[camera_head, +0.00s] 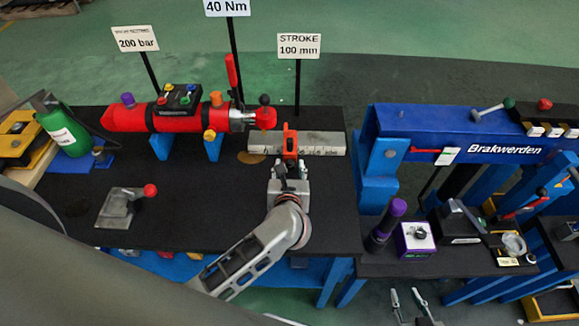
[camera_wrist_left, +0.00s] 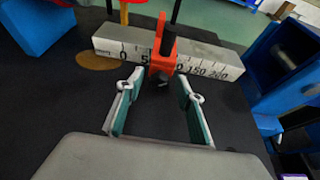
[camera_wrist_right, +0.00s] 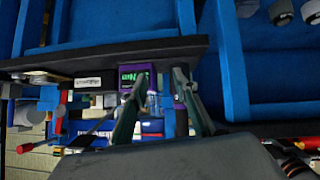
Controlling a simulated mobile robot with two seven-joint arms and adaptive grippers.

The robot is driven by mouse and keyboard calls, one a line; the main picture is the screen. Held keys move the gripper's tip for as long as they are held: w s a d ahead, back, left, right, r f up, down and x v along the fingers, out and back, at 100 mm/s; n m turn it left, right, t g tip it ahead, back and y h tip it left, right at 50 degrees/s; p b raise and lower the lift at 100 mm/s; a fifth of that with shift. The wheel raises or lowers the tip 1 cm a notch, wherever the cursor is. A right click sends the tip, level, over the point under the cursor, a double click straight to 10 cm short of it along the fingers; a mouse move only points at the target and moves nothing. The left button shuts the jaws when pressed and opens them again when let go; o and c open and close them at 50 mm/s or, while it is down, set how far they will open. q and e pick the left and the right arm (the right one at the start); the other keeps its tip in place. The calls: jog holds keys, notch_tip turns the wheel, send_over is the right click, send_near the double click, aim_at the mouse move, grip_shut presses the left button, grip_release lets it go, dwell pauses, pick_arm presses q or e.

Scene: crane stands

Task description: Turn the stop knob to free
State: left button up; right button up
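The orange stop (camera_head: 290,142) sits around the grey scale bar (camera_head: 325,143) at the back of the black bench, below the STROKE 100 mm sign (camera_head: 298,46). My left gripper (camera_head: 291,166) is just in front of the stop. Its two fingers (camera_wrist_left: 159,84) are apart and empty, pointing at the stop's front. My right gripper (camera_head: 406,292) is low at the bottom edge, away from the stop; its fingers are spread and empty (camera_wrist_right: 155,85).
A red cylinder (camera_head: 165,120) with coloured knobs lies left of the bar. A lever plate (camera_head: 120,207) with a red ball is on the bench's left. A blue beam (camera_head: 440,128) stands right. A purple-topped box (camera_head: 414,240) and purple-capped cylinder (camera_head: 398,208) stand front right.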

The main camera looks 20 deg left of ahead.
pick_arm(q)
grip_shut()
